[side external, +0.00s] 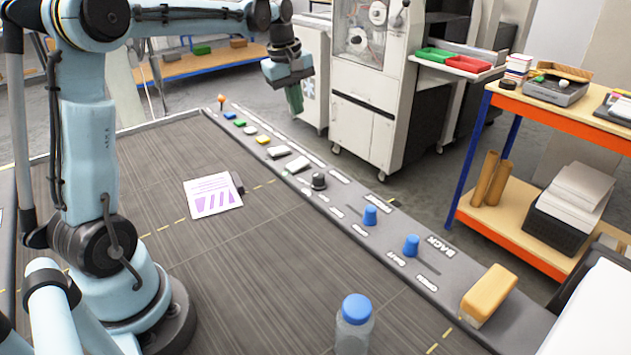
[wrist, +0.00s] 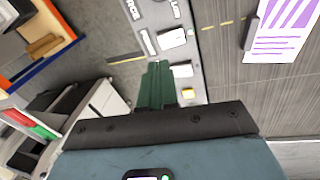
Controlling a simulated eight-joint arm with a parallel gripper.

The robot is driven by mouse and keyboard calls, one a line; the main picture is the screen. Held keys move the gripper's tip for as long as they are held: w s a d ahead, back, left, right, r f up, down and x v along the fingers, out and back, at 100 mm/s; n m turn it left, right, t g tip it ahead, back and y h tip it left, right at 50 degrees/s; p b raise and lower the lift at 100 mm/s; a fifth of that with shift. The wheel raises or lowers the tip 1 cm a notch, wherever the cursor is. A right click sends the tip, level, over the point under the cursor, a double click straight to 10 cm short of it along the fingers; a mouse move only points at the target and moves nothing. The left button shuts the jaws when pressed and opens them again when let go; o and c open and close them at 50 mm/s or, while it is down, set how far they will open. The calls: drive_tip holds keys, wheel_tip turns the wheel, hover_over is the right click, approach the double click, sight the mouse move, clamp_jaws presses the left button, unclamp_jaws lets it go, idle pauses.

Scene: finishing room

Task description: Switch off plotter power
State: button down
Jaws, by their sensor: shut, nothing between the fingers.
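A long grey control panel (side external: 335,215) runs along the table's edge. It carries a small orange-topped switch (side external: 221,99) at the far end, then blue, green, white and yellow buttons, two white rocker switches (side external: 297,164), a black knob (side external: 319,181) and two blue slider knobs (side external: 370,215). Most labels are too small to read, so I cannot tell which control is the plotter power. My gripper (side external: 296,104) is shut and empty, raised above the panel's far part.
A purple-printed sheet (side external: 213,192) with a dark clip lies on the table. A clear bottle with a blue cap (side external: 355,308) and a yellow-orange block (side external: 488,293) are at the near end. A wheeled machine (side external: 365,90) and an orange-edged shelf (side external: 530,110) stand beyond the panel.

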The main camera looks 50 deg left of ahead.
sight(302, 161)
drive_tip(key=shift+w+a+f+n+g, duration=0.1)
drive_tip(key=shift+w+a+f+n, duration=0.1)
drive_tip(key=shift+a+n, duration=0.25)
drive_tip(key=shift+w+a+f+n+g, duration=0.1)
drive_tip(key=shift+a+f+n, duration=0.1)
drive_tip(key=shift+a, duration=0.35)
drive_tip(key=shift+w+a+f+n+g, duration=0.1)
drive_tip(key=shift+w+a+f+n, duration=0.1)
drive_tip(key=shift+a+n, duration=0.25)
drive_tip(key=f, duration=0.4)
drive_tip(key=w+f, duration=0.1)
drive_tip(key=f, duration=0.4)
drive_tip(key=w+f, duration=0.1)
drive_tip(key=f, duration=0.4)
drive_tip(key=shift+w, duration=0.1)
drive_tip(key=shift+w+f+g, duration=0.15)
drive_tip(key=shift+f+g, duration=0.05)
drive_tip(key=shift+g, duration=0.1)
drive_tip(key=shift+s+r, duration=0.1)
drive_tip(key=shift+s, duration=0.1)
drive_tip(key=shift+s+r, duration=0.15)
drive_tip(key=shift+s, duration=0.55)
